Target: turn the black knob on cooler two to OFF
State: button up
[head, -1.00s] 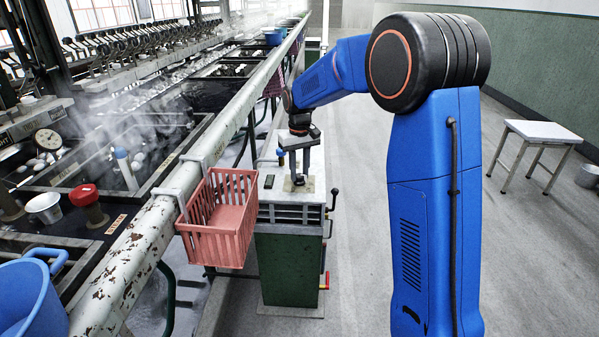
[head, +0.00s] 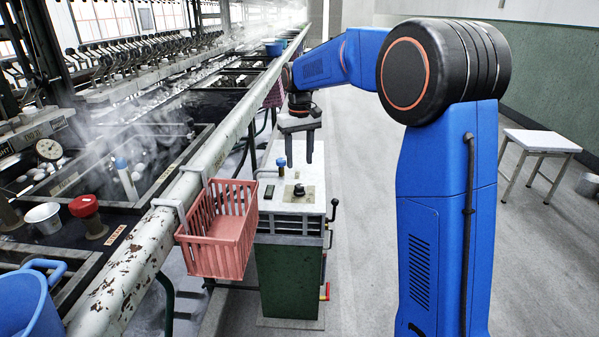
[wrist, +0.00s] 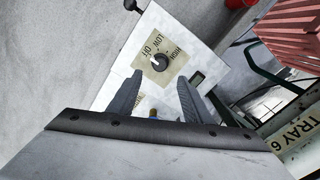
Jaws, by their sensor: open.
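The black knob (head: 299,189) stands on a tan label plate on the white top of the green cooler cabinet (head: 286,270). In the wrist view the knob (wrist: 159,64) shows a white mark that seems to point up-left, toward the word OFF; LOW and HIGH are also printed on the plate (wrist: 164,76). My gripper (head: 296,162) is above the knob, fingers pointing down, apart from it and empty. In the wrist view my gripper (wrist: 159,80) has its two fingers spread wide, with the knob visible beyond and between them.
A pink basket (head: 222,232) hangs on the rail left of the cooler. A blue pipe fitting (head: 281,165) and a small dark display (head: 269,192) are on the cooler top. A black-knobbed lever (head: 333,208) sticks out at its right side. The floor to the right is clear up to a stool (head: 541,141).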

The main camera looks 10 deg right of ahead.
notch_tip(320, 180, up, 8)
dwell(0.4)
